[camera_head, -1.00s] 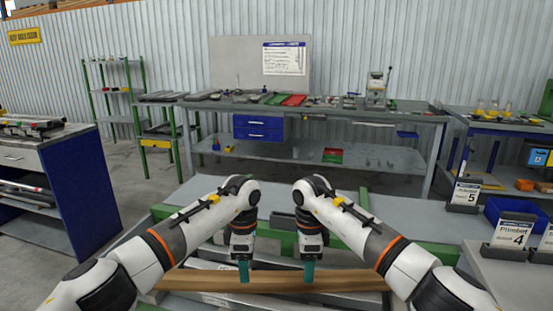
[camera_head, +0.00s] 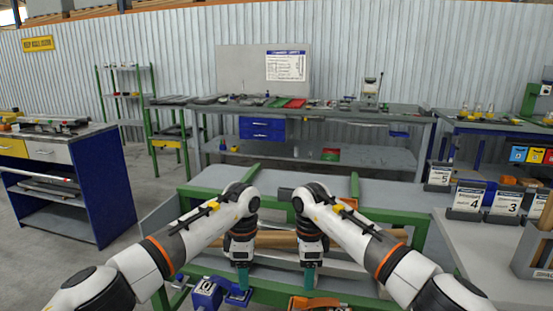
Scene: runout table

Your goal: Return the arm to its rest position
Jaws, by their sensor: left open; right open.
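My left gripper (camera_head: 243,278) and my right gripper (camera_head: 309,279) both point down, side by side, in the middle of the lower part of the head view. Both are open, with no object seen between their teal fingertips. The two arms bend inward from the lower left and lower right corners. A brown wooden bar (camera_head: 278,239) lies beyond the grippers on the green-framed runout table (camera_head: 232,188); the arms hide parts of it.
A blue clamp-like device (camera_head: 207,294) sits by the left gripper, an orange one (camera_head: 318,303) below the right. Numbered signs (camera_head: 467,199) stand on a grey table at right. A workbench (camera_head: 385,115) stands behind, a blue cabinet (camera_head: 98,185) at left.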

